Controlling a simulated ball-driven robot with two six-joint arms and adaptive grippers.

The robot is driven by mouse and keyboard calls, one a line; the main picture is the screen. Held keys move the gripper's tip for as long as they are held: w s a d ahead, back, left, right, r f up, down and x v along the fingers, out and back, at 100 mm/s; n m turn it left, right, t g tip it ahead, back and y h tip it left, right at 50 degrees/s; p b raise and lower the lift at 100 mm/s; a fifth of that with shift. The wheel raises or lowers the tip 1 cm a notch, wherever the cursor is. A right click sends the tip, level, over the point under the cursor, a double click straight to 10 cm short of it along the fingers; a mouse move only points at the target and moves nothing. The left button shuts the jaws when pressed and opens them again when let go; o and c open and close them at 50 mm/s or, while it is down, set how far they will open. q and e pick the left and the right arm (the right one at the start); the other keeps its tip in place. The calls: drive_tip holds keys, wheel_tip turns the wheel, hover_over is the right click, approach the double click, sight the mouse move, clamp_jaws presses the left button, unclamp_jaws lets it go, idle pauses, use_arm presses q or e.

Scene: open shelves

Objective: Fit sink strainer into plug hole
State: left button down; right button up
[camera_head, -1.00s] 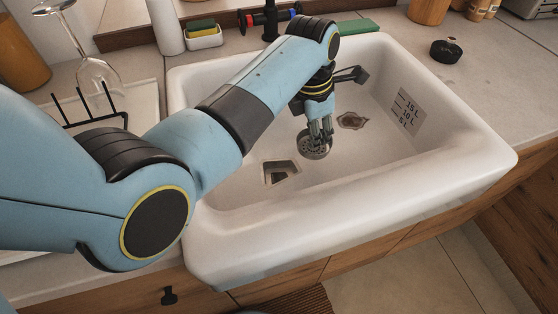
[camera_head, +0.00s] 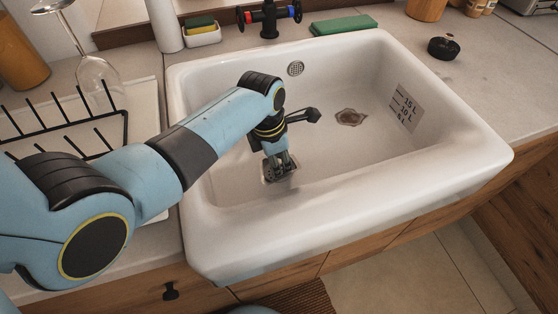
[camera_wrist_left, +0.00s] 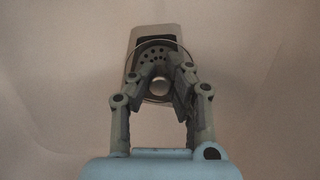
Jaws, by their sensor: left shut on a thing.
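The sink strainer (camera_head: 281,174) is a round metal disc with small holes and a knob. It shows more clearly in the left wrist view (camera_wrist_left: 154,56), with the knob toward my fingers. My left gripper (camera_head: 279,163) is shut on it, reaching down into the white sink (camera_head: 460,155). In the left wrist view the fingers (camera_wrist_left: 160,80) sit around the knob.
The black tap (camera_head: 269,18) and a green sponge (camera_head: 343,25) are behind. A black rack (camera_head: 75,125) and a wine glass (camera_head: 97,75) stand at left. A black plug (camera_head: 444,48) lies on the right counter.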

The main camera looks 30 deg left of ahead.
use_arm(q)
drive_tip(key=shift+f, duration=0.1)
use_arm(e)
drive_tip(key=shift+d, duration=0.15)
use_arm(q)
drive_tip(key=c, duration=1.3)
unclamp_jaws()
use_arm(e)
drive_tip(key=shift+d, duration=0.25)
use_arm(q)
drive_tip(key=shift+s+a+r+p, duration=0.2)
drive_tip(key=shift+r+p, duration=0.15)
drive_tip(key=shift+r, duration=1.65)
drive_tip(key=shift+s+a+r+p, duration=0.25)
drive_tip(key=shift+r+p, duration=0.1)
drive_tip(key=shift+r, duration=1.7)
drive_tip(key=shift+s+a+r+p, duration=0.2)
drive_tip(key=shift+r+p, duration=0.15)
drive_tip(key=shift+r, duration=1.65)
use_arm(e)
drive_tip(key=shift+w+a+r, duration=0.1)
drive_tip(key=shift+a+r, duration=0.1)
drive_tip(key=shift+r, duration=0.9)
